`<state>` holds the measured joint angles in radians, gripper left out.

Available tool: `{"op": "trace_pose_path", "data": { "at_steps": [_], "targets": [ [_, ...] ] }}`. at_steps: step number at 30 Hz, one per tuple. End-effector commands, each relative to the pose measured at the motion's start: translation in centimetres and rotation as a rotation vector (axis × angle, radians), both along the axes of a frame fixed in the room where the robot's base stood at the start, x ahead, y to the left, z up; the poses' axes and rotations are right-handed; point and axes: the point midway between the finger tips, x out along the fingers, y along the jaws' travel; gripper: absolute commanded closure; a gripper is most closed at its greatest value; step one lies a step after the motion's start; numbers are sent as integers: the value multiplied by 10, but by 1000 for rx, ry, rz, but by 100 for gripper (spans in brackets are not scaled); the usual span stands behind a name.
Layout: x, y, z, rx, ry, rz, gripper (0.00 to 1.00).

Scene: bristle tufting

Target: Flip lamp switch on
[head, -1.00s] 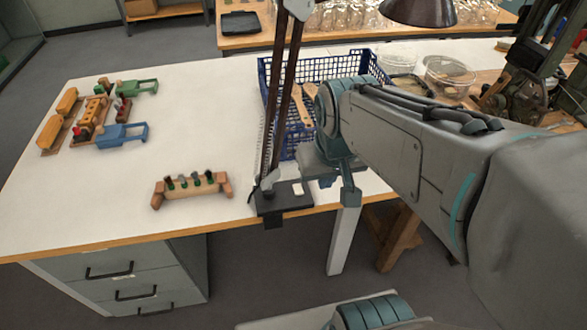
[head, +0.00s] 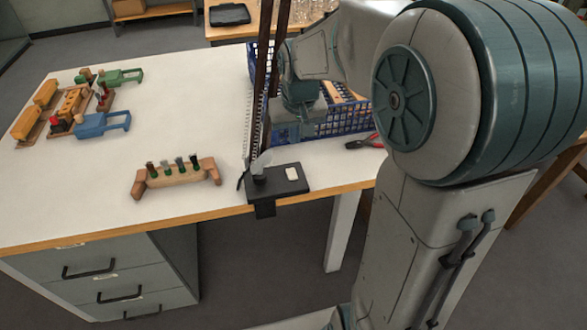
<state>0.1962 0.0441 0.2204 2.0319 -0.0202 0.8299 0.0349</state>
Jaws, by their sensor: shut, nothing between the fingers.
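The desk lamp's black base (head: 270,187) is at the table's front edge, with a small white switch (head: 292,174) on its top right. The lamp's dark twin-bar arm (head: 262,95) rises from the base and leaves the top of the picture; its shade is out of view. My gripper (head: 284,132) is behind and above the base, beside the lamp arm and in front of the blue crate. The fingers are small and partly hidden; they look shut and empty, apart from the switch. Whether the switch is on or off is too small to tell.
The white tabletop (head: 190,110) between is clear.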

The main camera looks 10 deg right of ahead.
Motion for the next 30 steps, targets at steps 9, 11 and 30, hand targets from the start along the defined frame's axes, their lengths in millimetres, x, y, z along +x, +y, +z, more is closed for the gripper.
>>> {"op": "trace_pose_path", "data": {
  "at_steps": [9, 11, 30],
  "targets": [
    [9, 0, -43, 1, 7, 0, 100],
    [12, 0, -56, 1, 7, 0, 100],
    [18, 0, -137, 0, 1, 0, 100]
  ]
}}
